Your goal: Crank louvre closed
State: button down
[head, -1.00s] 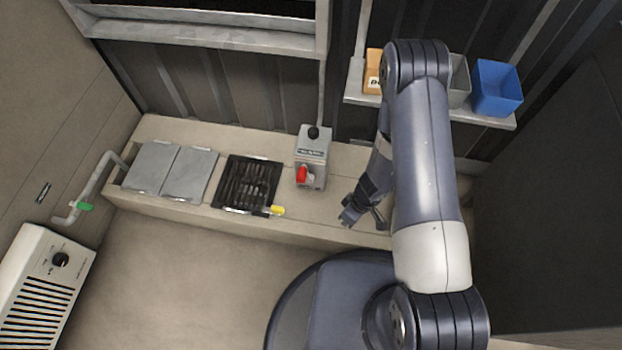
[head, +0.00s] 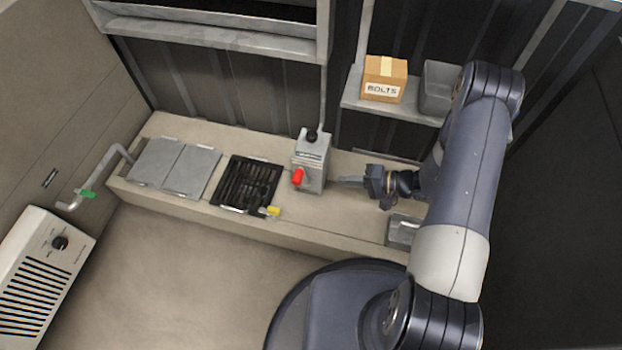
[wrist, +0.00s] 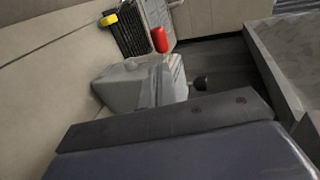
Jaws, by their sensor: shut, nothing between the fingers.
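The louvre (head: 236,190) is a dark slatted panel in a black frame, set in the pale bench. Its crank has a yellow grip (head: 270,211) at the frame's front right corner. In the wrist view the louvre (wrist: 130,36) and yellow grip (wrist: 109,20) show at the top, beyond a grey box. Some slat gaps look dark; I cannot tell how far the slats are turned. My gripper (head: 346,181) is shut and empty, pointing left beside the right side of the grey box, well right of the crank. I cannot tell whether it touches the box.
The grey box (head: 313,172) with a red lever (head: 298,177) and black knob stands between gripper and louvre. Two grey lids (head: 174,168) lie left of the louvre. A bolts carton (head: 384,80) and grey bin (head: 437,88) stand on a shelf. The floor in front is clear.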

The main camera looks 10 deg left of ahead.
jog(key=b+x, duration=0.2)
jog(key=x, duration=0.9)
jog(key=shift+a, duration=0.2)
jog(key=shift+a, duration=0.1)
